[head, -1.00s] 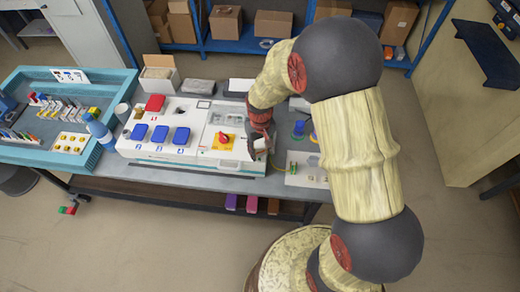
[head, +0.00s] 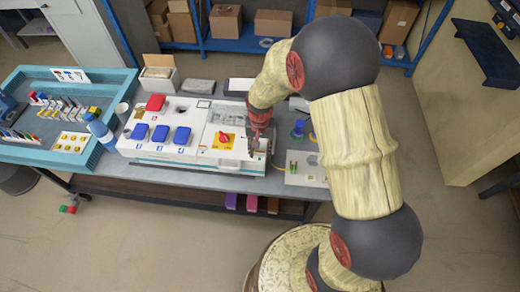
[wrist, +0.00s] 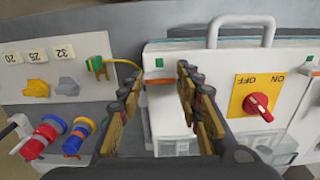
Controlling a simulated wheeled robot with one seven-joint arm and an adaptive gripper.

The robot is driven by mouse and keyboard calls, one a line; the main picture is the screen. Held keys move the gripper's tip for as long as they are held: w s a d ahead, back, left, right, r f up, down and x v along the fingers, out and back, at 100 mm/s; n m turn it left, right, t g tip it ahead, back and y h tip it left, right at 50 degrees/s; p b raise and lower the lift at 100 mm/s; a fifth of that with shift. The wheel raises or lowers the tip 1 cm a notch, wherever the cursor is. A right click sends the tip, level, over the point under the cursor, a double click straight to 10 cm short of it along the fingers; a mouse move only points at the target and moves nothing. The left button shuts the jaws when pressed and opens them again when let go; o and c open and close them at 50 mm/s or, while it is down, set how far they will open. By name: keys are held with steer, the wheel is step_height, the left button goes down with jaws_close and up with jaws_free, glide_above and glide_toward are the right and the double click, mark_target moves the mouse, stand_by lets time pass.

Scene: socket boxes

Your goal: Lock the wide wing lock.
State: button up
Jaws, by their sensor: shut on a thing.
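My gripper (head: 256,152) points down at the right end of the white socket box (head: 195,154). In the wrist view its two brown-and-black fingers (wrist: 158,85) stand apart, one on each side of a pale, partly clear piece (wrist: 170,112) at the box's edge, and are shut on it. This piece seems to be the wide wing lock, but the fingers hide much of it and its exact position cannot be told. A red rotary switch (wrist: 259,103) on a yellow ON/OFF plate sits to the right in the wrist view.
A grey panel (wrist: 40,58) with yellow and grey knobs and a yellow-green plug lies left in the wrist view, with red and blue connectors (wrist: 45,135) nearby. A grey handle (wrist: 241,20) stands on the box's edge. A teal tray (head: 95,80) is at the head view's left.

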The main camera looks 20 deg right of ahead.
mark_target(260, 152)
stand_by(0.3)
steer(key=o, duration=1.2)
steer(key=shift+c, duration=0.2)
step_height(260, 152, up, 12)
